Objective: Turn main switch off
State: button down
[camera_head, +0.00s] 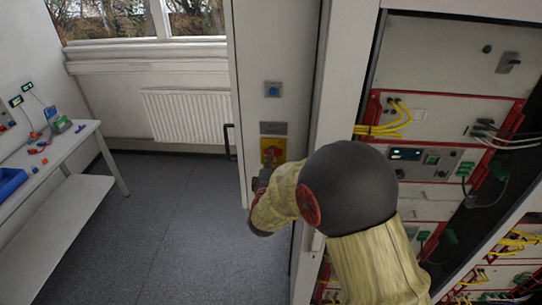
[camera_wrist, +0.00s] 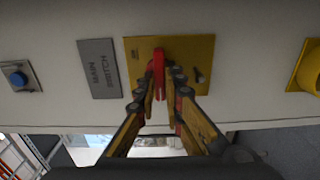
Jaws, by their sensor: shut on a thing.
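The main switch is a red handle (camera_wrist: 158,72) on a yellow plate (camera_wrist: 204,55), beside a grey label plate (camera_wrist: 99,68) reading MAIN SWITCH in the wrist view. My gripper (camera_wrist: 162,85) has its two fingers on either side of the red handle and is shut on it. In the head view the yellow plate (camera_head: 272,145) shows on the narrow grey cabinet side, with my gripper (camera_head: 266,173) at its lower part. My arm hides some of the cabinet below, and the handle is hard to make out there.
A blue button (camera_head: 273,90) sits above the switch. Racks with yellow cables (camera_head: 398,118) stand at right, close to my arm. A workbench (camera_head: 62,158) stands at left, a radiator (camera_head: 187,116) behind. The floor (camera_head: 150,230) between is clear.

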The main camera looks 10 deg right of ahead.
dwell(0.4)
jog(key=c, duration=1.9)
grip_release()
jog(key=shift+a, duration=0.1)
jog(key=v, duration=1.2)
